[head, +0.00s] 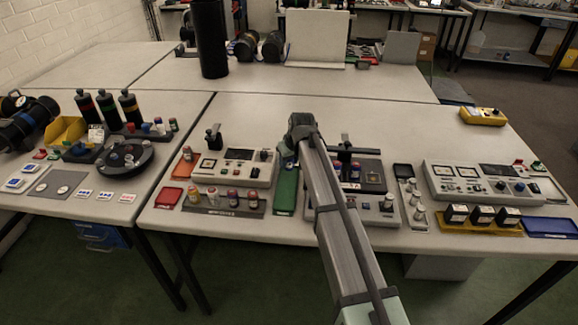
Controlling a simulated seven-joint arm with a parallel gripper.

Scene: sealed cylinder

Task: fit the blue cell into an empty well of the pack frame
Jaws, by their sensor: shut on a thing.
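My arm reaches up from the lower right to a dark joint near the middle of the table. My gripper is not visible in the head view; the arm seems to hide it. I cannot pick out the blue cell with certainty. A dark rack (222,211) at the front left of the main table holds several small upright cylinders with coloured bands. I cannot tell whether this rack is the pack frame, or whether it has an empty well. A dark panelled box (373,176) stands just right of the arm, partly covered by it.
A pale instrument (236,166) stands left of my arm, another (480,182) at the right. A green tray (286,196) lies close beside the arm. A grey tray (408,172) holds small pale cylinders. A black round carousel (123,168) stands on the left table. The main table's back is largely clear.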

